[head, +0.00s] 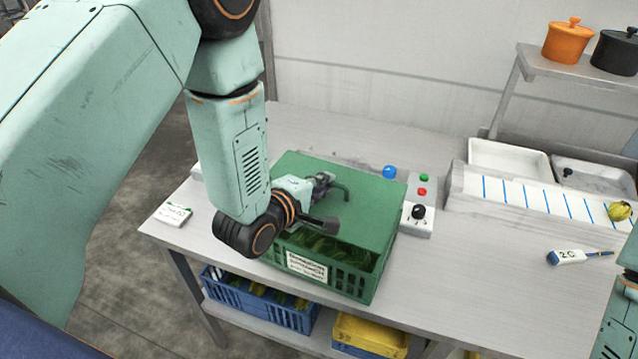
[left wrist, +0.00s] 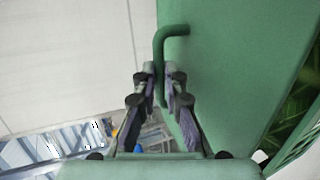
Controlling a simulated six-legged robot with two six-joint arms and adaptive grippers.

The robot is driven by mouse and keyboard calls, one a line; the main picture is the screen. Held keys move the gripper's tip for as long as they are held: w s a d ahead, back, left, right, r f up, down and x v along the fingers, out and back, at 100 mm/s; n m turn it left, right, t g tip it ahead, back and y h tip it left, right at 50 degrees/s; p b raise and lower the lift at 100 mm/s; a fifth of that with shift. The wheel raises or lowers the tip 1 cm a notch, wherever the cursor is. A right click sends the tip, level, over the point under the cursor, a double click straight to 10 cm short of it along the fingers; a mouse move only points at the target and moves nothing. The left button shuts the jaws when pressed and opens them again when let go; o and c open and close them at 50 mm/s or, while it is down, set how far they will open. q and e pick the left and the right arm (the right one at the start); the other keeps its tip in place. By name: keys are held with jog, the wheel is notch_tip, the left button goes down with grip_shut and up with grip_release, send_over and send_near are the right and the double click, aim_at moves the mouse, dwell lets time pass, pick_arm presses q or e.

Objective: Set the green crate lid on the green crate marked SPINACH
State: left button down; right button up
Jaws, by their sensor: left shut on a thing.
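The green crate lid (head: 365,210) is over the green crate (head: 360,284), whose white label (head: 307,266) carries blurred print. Leafy greens show between the lid and the crate's front wall, so the front is not closed off. I cannot tell whether the lid's back edge touches the crate. My left gripper (head: 326,188) is shut on the lid's bent green handle. In the left wrist view, the fingers (left wrist: 164,88) close around the handle (left wrist: 174,30), with the lid (left wrist: 232,60) at right and greens beyond its edge. My right gripper is out of view.
A control box (head: 418,208) stands close right of the crate, with a blue knob (head: 389,172) beside it. Blue (head: 262,304) and yellow (head: 372,334) crates sit below.

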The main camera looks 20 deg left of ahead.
aim_at(324, 205)
pick_arm(q)
jog(key=shift+s+d+r, duration=0.1)
jog(key=shift+d+r, duration=0.05)
jog(key=shift+d, duration=0.2)
jog(key=shift+a+f+b, duration=0.3)
jog(key=shift+a+f, duration=0.1)
jog(key=shift+f, duration=0.7)
jog(key=f+b, duration=0.2)
jog(key=shift+d+f, duration=0.3)
jog(key=shift+d, duration=0.05)
jog(key=shift+a+f+b, duration=0.1)
jog(key=shift+f+b, duration=0.15)
jog(key=shift+b, duration=0.15)
jog(key=shift+a+f, duration=0.25)
jog(key=shift+f, duration=0.1)
jog(key=shift+d, duration=0.1)
jog(key=shift+d+r, duration=0.15)
jog(key=shift+d, duration=0.05)
